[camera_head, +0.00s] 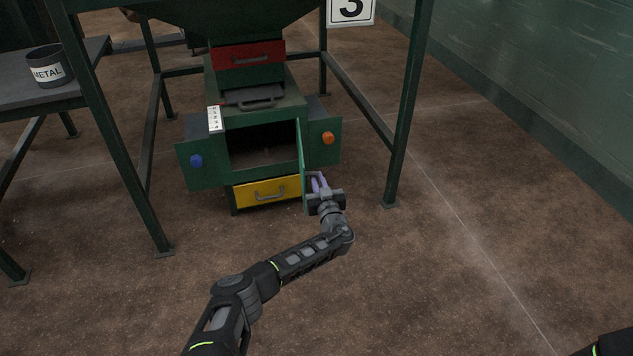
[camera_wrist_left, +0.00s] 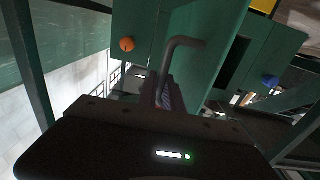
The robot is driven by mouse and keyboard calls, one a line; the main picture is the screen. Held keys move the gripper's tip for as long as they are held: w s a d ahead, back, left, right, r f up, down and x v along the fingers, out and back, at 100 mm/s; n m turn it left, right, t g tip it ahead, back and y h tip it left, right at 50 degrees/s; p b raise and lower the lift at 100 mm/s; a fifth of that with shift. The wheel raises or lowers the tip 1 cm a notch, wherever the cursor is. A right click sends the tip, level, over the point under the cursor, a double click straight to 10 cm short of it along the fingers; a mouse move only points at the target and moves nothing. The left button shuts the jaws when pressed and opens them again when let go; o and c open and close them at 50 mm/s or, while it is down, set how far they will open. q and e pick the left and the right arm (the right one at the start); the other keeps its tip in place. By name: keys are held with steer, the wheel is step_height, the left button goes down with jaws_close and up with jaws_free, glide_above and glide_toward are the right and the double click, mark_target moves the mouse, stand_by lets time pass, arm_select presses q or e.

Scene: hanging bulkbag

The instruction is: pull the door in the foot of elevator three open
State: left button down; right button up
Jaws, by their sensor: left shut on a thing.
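The foot of elevator three is the green cabinet (camera_head: 262,120) under the hopper in the head view, below the sign with a 3 (camera_head: 351,11). Its green door (camera_head: 301,160) stands swung out on the right side of a dark opening (camera_head: 264,145). My left gripper (camera_head: 317,184) is shut on the door's handle, on the door's right side. In the left wrist view the grey bent handle (camera_wrist_left: 180,55) runs from the green door (camera_wrist_left: 215,45) down to the jaws, and the fingertips are partly hidden. In the head view my right gripper is not seen.
A red drawer (camera_head: 248,56) sits above the opening and a yellow drawer (camera_head: 265,192) below it. A blue knob (camera_head: 196,161) and an orange knob (camera_head: 328,138) flank it. Green frame legs (camera_head: 404,110) stand around. A METAL bin (camera_head: 49,68) is on the left table. The front floor is clear.

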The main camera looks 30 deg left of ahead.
arm_select(q)
steer(key=shift+a, duration=0.15)
steer(key=c, duration=1.8)
jaws_free()
steer(key=shift+o, duration=0.2)
steer(key=shift+s, duration=0.1)
steer(key=p+v, duration=0.3)
steer(key=v, duration=0.4)
steer(key=shift+s+d, duration=0.2)
steer(key=shift+d, duration=0.05)
